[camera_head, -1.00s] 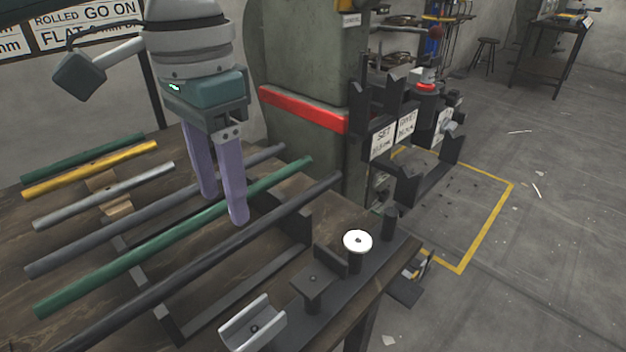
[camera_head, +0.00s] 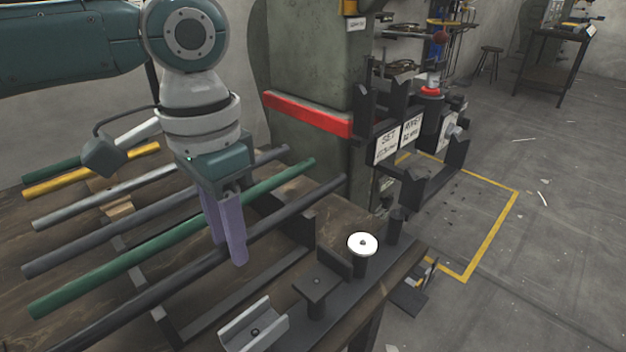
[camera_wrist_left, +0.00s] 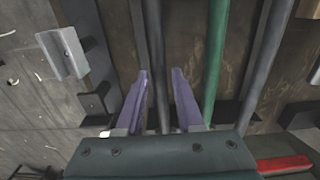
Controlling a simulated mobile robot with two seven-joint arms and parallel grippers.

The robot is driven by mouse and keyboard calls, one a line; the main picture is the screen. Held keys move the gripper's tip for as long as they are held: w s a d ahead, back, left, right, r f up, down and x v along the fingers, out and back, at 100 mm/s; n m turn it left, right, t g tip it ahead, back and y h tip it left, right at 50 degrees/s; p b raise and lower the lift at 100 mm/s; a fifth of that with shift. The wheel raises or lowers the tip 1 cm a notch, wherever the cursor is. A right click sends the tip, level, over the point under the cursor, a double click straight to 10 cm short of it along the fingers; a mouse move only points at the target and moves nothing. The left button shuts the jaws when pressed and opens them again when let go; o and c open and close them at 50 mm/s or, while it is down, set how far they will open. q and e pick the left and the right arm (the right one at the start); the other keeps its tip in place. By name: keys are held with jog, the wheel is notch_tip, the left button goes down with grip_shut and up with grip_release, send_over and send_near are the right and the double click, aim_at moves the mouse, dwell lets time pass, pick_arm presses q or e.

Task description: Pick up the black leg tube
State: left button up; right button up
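The black leg tube (camera_head: 290,208) lies nearest the front of the row on the rack, running from lower left to upper right in the head view. My left gripper (camera_head: 228,252) points down at it with purple fingers, the nearer finger covering part of the tube. In the left wrist view, the black leg tube (camera_wrist_left: 156,50) runs through the gap between the fingers of my left gripper (camera_wrist_left: 160,74). The fingers stand apart, open, with no clear contact on the tube. My right gripper is not in view.
A green tube (camera_head: 285,178) lies just behind the black one, with grey and yellow tubes farther back. A fixture with a white disc (camera_head: 362,244) and a grey V-block (camera_head: 252,328) stands along the bench's front edge. The green press (camera_head: 310,70) with a red band stands behind.

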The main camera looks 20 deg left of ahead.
pick_arm(q)
grip_shut()
jog(key=shift+r, duration=0.1)
dwell(0.4)
